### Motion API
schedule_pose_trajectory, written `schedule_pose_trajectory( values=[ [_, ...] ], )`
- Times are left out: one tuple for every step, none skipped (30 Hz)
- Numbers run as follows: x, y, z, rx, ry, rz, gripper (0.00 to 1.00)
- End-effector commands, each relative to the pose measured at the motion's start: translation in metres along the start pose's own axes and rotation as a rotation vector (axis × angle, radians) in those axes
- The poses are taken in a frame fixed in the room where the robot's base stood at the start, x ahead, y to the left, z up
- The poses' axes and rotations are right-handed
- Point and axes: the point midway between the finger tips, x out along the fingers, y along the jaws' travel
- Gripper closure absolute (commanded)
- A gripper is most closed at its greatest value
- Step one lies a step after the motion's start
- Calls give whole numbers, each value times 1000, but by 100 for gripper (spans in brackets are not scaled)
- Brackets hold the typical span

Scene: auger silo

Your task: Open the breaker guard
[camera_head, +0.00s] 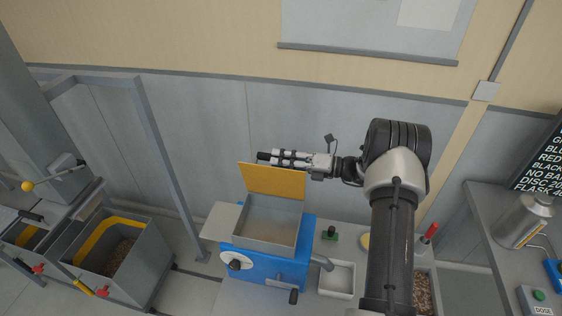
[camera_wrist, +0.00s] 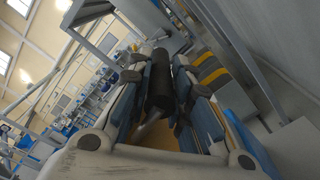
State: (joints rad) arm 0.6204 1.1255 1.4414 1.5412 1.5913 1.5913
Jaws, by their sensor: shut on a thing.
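The breaker guard is a yellow panel (camera_head: 272,180) standing raised, near upright, at the back edge of an open grey hopper (camera_head: 270,232) on a blue machine (camera_head: 262,267). My gripper (camera_head: 276,157) reaches in from the right at the guard's top edge. It is shut on the guard's black grip bar (camera_wrist: 159,85), whose dark end pokes out left of the fingers in the head view (camera_head: 262,156). In the wrist view the bar lies between the two finger pads, with some of the yellow panel behind. The fingers hide most of the bar in the head view.
A white dial (camera_head: 236,264) and a black crank handle (camera_head: 294,296) are on the machine's front. A white tray (camera_head: 337,279) and a green button (camera_head: 330,233) are to its right. Grain bins (camera_head: 118,262) and a grey frame stand left. The wall is behind.

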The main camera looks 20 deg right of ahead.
Motion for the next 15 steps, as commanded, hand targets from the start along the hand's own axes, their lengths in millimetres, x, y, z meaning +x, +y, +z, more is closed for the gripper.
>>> schedule_pose_trajectory(
  values=[
    [-1,-1,4,-15,-9,-8,100],
    [-1,-1,4,-15,-9,-8,100],
    [-1,-1,5,-16,-9,-8,100],
    [-1,-1,5,-16,-9,-9,100],
    [-1,-1,5,-16,-9,-9,100],
    [-1,-1,5,-16,-10,-9,100],
    [-1,-1,5,-16,-10,-9,100],
    [-1,-1,5,-16,-10,-9,100],
    [-1,-1,5,-16,-10,-9,79],
    [-1,-1,5,-16,-10,-9,77],
    [-1,-1,5,-16,-10,-9,75],
    [-1,-1,5,-16,-10,-9,73],
    [-1,-1,5,-16,-10,-9,71],
    [-2,-1,5,-15,-10,-9,69],
    [-2,-1,5,-15,-10,-9,66]
  ],
)
